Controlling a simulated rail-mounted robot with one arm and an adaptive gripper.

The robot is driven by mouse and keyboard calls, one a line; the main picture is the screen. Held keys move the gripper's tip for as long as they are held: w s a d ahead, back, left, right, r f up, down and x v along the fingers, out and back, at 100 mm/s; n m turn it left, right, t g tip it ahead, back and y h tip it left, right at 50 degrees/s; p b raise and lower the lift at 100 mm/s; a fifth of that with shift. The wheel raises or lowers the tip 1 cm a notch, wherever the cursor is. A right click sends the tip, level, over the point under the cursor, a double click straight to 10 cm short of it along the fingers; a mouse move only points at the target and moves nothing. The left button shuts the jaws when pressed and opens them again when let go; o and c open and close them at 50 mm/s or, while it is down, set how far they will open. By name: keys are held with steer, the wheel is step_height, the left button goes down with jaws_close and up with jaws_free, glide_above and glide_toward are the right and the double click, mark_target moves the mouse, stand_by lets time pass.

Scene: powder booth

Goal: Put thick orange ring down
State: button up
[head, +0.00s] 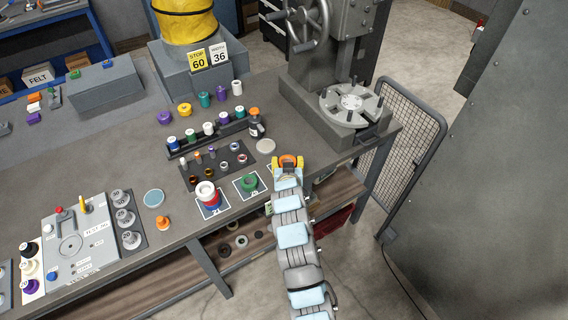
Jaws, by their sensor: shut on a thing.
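The thick orange ring (290,158) is between the yellow-tipped fingers of my gripper (288,163), near the front edge of the grey bench (150,245). My gripper is shut on it. From this angle I cannot tell whether the ring touches the bench or hangs just above it. The arm hides the surface below the gripper. To the left, a green ring (249,183) lies on a white-bordered card, and a stack of white, red and blue rings (207,194) stands on another card.
A dark tray of small parts (218,165) lies to the left. A machine with a round slotted table (350,104) stands behind right, beside a mesh guard (405,130).

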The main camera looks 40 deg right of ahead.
mark_target(286, 158)
steer(key=x, duration=0.3)
steer(key=shift+w+f, duration=0.3)
steer(key=shift+f, duration=0.2)
steer(key=shift+w+d+f, duration=0.25)
steer(key=shift+w+f, duration=0.2)
steer(key=shift+f, duration=0.15)
steer(key=shift+w+d+f, duration=0.3)
steer(key=shift+w+f, duration=0.2)
steer(key=shift+f, duration=0.15)
steer(key=shift+w+d+f, duration=0.25)
steer(key=shift+w+f, duration=0.2)
steer(key=shift+f, duration=0.15)
steer(key=shift+w+d+f, duration=0.1)
steer(key=shift+w+f, duration=0.1)
steer(key=shift+f, duration=1.75)
steer(key=shift+f, duration=0.15)
steer(key=o, duration=1.2)
steer(key=shift+o, duration=0.2)
steer(key=shift+r, duration=0.25)
